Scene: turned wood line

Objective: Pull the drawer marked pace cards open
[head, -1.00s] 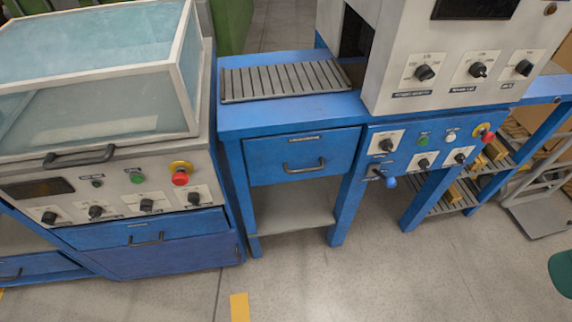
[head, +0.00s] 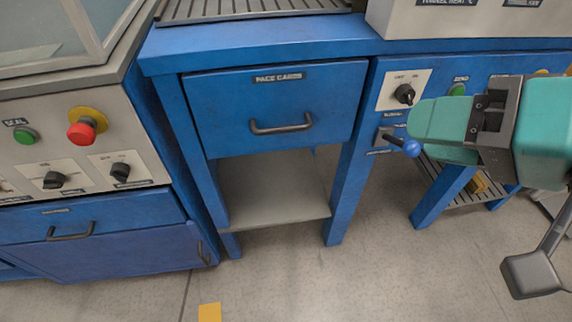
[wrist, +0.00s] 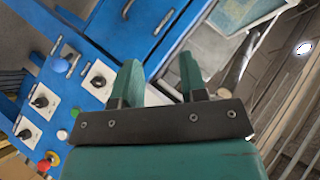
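The drawer marked pace cards (head: 230,112) is a blue front under the blue bench top, and it looks shut. Its dark bar handle (head: 282,127) is below the label and free of my gripper. My gripper (head: 418,132), with green fingers, is to the right of the drawer, in front of the control panel beside it. In the wrist view my gripper (wrist: 160,70) has its fingers apart with nothing between them. A blue front (wrist: 118,35) with a dark handle (wrist: 127,9), probably this drawer, shows beyond the fingers at the top.
A blue-knobbed lever (head: 412,148) on the panel appears close to my fingertips. A machine with a red button (head: 82,130) and another blue drawer (head: 110,222) stands at the left. An open shelf (head: 270,200) is under the drawer.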

